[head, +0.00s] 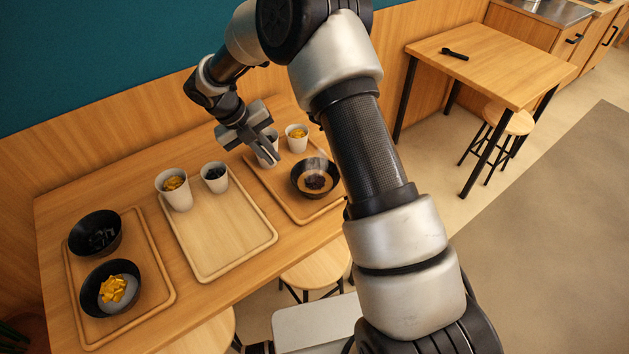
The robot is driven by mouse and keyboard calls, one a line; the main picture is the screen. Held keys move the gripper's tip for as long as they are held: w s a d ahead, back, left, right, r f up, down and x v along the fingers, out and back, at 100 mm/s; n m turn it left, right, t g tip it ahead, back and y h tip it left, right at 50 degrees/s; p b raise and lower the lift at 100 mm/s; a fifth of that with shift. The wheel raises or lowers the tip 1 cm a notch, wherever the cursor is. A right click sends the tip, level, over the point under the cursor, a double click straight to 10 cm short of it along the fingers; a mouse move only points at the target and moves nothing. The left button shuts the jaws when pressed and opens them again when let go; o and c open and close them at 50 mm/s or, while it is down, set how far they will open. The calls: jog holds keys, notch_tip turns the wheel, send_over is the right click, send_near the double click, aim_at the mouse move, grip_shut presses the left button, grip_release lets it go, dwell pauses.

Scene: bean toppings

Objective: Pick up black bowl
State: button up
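Three black bowls are in the head view. One black bowl (315,178) with dark topping on a light brown filling sits on the right tray (296,213), partly beside my arm. Another black bowl (95,233) with dark chunks sits at the back of the left tray (157,291). A third black bowl (110,288) with yellow chunks and a grey-white filling is at its front. My gripper (270,157) is above the back left of the right tray, in front of a white cup (268,141) and left of the right bowl. Its finger gap is unclear.
The middle tray (223,237) has a bare front, with a white cup of yellow pieces (174,188) and a cup of dark pieces (215,176) at its back. Another yellow-filled cup (297,137) stands on the right tray. Stools (316,265) stand at the table's front edge.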

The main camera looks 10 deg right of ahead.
send_near(297, 185)
jog(key=x, duration=0.5)
jog(key=shift+w+b, duration=0.15)
jog(key=shift+b, duration=0.25)
jog(key=shift+x, duration=2.75)
jog(key=shift+s, duration=0.2)
grip_shut()
jog(key=shift+r, duration=0.15)
notch_tip(297, 185, up, 10)
jog(key=shift+f+p, duration=0.1)
jog(key=shift+p, duration=0.2)
notch_tip(297, 185, up, 4)
jog(key=p, duration=0.3)
jog(key=shift+f+p, duration=0.2)
jog(key=shift+p, duration=0.1)
